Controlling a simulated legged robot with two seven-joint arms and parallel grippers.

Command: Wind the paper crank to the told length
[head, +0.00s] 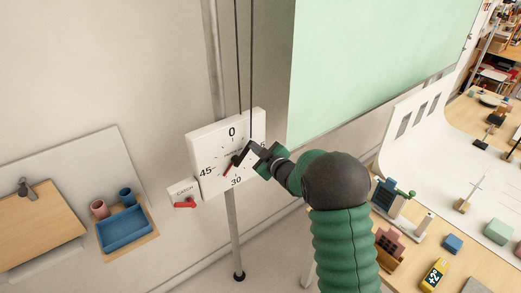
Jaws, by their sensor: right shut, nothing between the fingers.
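The white dial box (213,153) is on a pole, with marks 0, 30 and 45 readable; the right side of its face is partly hidden by my gripper. A dark hub with a red-tipped pointer (228,171) shows on the dial, pointing to the lower left between 30 and 45. My right gripper (250,152) is shut and empty in front of the dial, by the hub; I cannot tell whether it touches. A green paper sheet (370,60) hangs at the upper right. My left gripper is not in view.
A small "CATCH" plate with a red lever (185,205) sits left below the dial. Two dark cords (238,60) run up from the box. A blue tray (124,228) with cups is at the left. A table with several props (470,255) is at the right.

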